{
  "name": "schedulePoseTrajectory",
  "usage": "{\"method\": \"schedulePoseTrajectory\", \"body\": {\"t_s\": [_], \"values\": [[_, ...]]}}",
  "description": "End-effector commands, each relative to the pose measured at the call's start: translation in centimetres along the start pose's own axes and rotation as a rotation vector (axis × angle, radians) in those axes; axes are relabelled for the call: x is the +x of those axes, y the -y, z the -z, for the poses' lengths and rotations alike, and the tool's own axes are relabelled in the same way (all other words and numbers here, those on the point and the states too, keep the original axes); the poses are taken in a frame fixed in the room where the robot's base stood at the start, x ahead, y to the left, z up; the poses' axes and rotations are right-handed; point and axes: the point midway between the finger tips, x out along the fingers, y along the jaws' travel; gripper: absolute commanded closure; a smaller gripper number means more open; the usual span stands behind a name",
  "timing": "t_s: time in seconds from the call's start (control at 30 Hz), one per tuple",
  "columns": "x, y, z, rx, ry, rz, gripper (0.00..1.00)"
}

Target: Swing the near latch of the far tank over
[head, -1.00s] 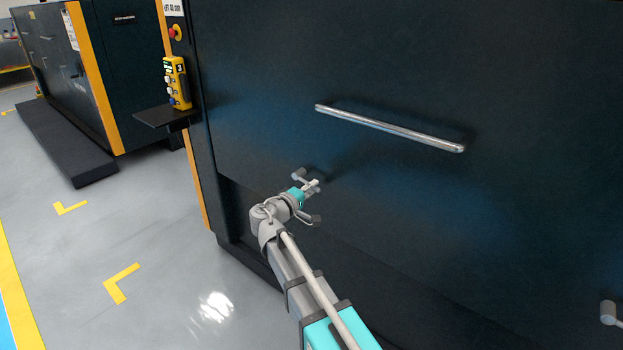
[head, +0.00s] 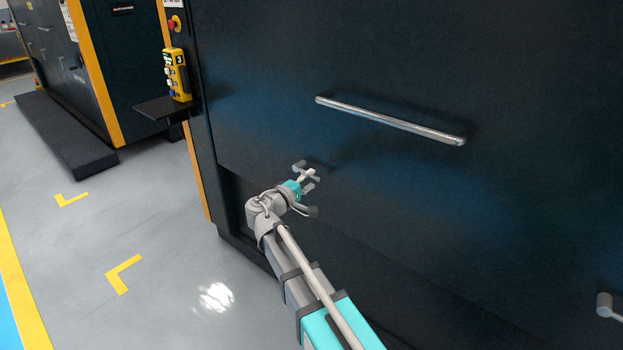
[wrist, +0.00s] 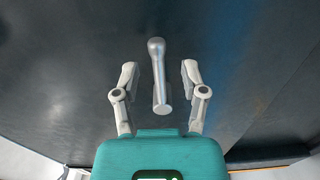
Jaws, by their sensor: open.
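The latch (wrist: 158,78) is a small grey metal lever with a round knob at its end, on the dark front panel of the tank (head: 450,230). In the wrist view it lies lengthwise between my two fingers, apart from both. In the head view its knob (head: 299,166) shows just beyond my gripper (head: 312,179), while the rest is partly hidden by the fingers. My gripper (wrist: 159,74) is open, with one finger on each side of the latch. How deep the fingers reach cannot be told.
A long metal handle bar (head: 390,119) sticks out of the panel above my gripper. Another latch (head: 606,306) is at the far right. A yellow control box (head: 178,75) sits on a small shelf (head: 160,109) at left. The grey floor (head: 110,230) at left is clear.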

Motion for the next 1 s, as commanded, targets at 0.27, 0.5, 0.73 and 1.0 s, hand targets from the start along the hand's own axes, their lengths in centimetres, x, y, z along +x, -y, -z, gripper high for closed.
{"method": "schedulePoseTrajectory", "body": {"t_s": [0.27,0.5,0.73,1.0], "values": [[-2.1,0.0,-0.1,0.000,-0.001,0.000,0.44],[-3.7,0.0,-0.1,0.000,0.000,0.000,0.44],[-4.6,0.0,0.0,0.000,0.000,0.000,0.44],[-4.6,0.0,0.0,0.000,0.000,0.000,0.44]]}}
